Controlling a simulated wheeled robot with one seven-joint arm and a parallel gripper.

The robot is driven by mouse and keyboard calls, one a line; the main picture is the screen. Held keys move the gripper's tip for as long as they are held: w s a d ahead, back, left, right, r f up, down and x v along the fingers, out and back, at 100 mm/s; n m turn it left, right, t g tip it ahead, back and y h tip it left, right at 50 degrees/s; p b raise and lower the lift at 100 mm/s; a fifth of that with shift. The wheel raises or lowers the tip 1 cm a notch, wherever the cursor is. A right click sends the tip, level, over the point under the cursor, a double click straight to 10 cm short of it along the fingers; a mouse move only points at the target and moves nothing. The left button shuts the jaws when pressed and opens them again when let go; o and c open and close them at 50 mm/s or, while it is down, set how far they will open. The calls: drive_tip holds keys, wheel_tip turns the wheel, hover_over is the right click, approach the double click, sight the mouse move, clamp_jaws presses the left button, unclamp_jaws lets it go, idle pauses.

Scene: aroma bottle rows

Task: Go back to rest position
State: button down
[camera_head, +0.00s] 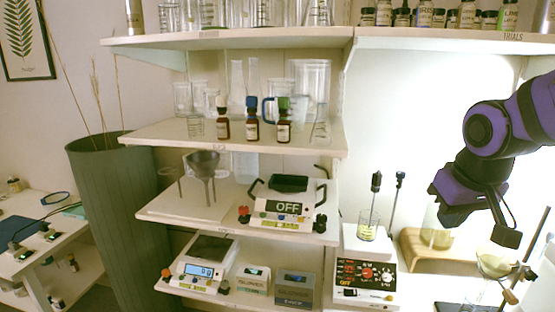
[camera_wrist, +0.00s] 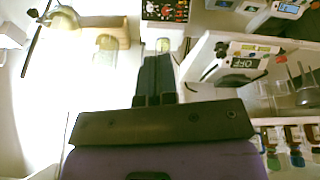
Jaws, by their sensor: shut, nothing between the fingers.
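My purple and black arm reaches in from the right in the head view, and my gripper (camera_head: 507,236) hangs at its end, in front of the bright area right of the shelves. In the wrist view my gripper (camera_wrist: 158,62) shows as two dark fingers side by side, shut with nothing between them. Brown dropper bottles with a white cap (camera_head: 223,124), a blue cap (camera_head: 252,120) and a green cap (camera_head: 284,120) stand in a row on the second shelf (camera_head: 170,131). My gripper is well right of them and touches nothing that I can see.
A scale reading OFF (camera_head: 287,208) and a funnel stand (camera_head: 204,172) are on the third shelf. A stirrer device (camera_head: 366,275) stands below my gripper's left side. A wooden stand (camera_head: 425,252) and a glass flask (camera_head: 495,262) are near my gripper. A grey-green planter (camera_head: 115,215) stands left.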

drive_tip(key=s+r+t, duration=0.1)
drive_tip(key=s+r, duration=0.5)
drive_tip(key=s, duration=0.5)
drive_tip(key=shift+s+d+m, duration=0.3)
drive_tip(key=shift+s+m, duration=0.1)
